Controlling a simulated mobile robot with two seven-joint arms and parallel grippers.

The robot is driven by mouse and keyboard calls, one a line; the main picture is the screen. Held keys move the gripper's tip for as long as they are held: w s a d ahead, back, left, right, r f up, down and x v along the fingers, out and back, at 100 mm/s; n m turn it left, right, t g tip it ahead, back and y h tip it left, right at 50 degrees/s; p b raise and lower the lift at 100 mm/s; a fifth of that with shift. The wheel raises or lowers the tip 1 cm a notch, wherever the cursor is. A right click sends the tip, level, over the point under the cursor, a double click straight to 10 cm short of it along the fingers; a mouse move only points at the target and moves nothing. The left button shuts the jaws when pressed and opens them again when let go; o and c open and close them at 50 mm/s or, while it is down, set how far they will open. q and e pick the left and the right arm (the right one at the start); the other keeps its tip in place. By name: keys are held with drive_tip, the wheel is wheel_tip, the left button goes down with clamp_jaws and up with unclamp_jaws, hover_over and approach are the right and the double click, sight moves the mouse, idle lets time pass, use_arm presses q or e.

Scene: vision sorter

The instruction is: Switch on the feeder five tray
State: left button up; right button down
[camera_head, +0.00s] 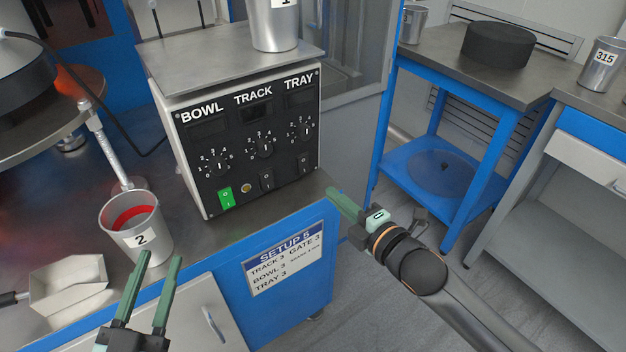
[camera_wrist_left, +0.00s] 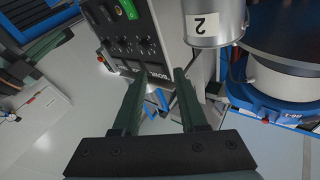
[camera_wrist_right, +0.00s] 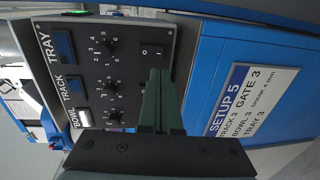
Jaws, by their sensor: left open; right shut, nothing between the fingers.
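The feeder control box (camera_head: 255,135) has BOWL, TRACK and TRAY columns, each with a display, a knob and a rocker switch. The bowl switch (camera_head: 226,197) is lit green. The track switch (camera_head: 267,179) and the tray switch (camera_head: 304,161) are dark. In the right wrist view the tray switch (camera_wrist_right: 152,51) is just beyond my right fingertips; contact cannot be told. My right gripper (camera_head: 335,194) is shut and empty, at the box's lower right in the head view. My left gripper (camera_head: 160,257) is open and empty in front of the metal cup marked 2 (camera_head: 139,240).
A setup card (camera_head: 285,263) reading TRACK 3, GATE 3, BOWL 3, TRAY 3 is on the blue cabinet front. A metal scoop (camera_head: 68,285) lies at the left. Another metal cup (camera_head: 273,27) stands on the box. A blue-framed table (camera_head: 440,85) stands at the right.

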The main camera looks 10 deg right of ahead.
sight(305, 171)
drive_tip(key=b+x, duration=0.1)
drive_tip(key=x, duration=0.7)
drive_tip(key=shift+s+b, duration=0.1)
drive_tip(key=shift+b, duration=0.3)
use_arm(q)
drive_tip(key=s+d+r+m+t+h, duration=0.1)
drive_tip(key=s+r+m+t+h, duration=0.2)
drive_tip(key=r, duration=0.8)
drive_tip(key=shift+s+m+h, duration=0.9)
drive_tip(key=shift+h, duration=0.5)
use_arm(e)
drive_tip(key=shift+w, duration=0.25)
use_arm(q)
drive_tip(key=shift+f, duration=0.1)
use_arm(e)
drive_tip(key=shift+w+a+f+b, duration=0.1)
drive_tip(key=shift+f+b, duration=0.1)
drive_tip(key=shift+b, duration=0.15)
drive_tip(key=shift+w+t, duration=0.1)
drive_tip(key=shift+t, duration=0.2)
drive_tip(key=shift+r, duration=0.15)
use_arm(q)
drive_tip(key=shift+s+d+r+m+h, duration=0.15)
drive_tip(key=shift+s+r+m+h, duration=0.15)
drive_tip(key=shift+s+m+h, duration=0.3)
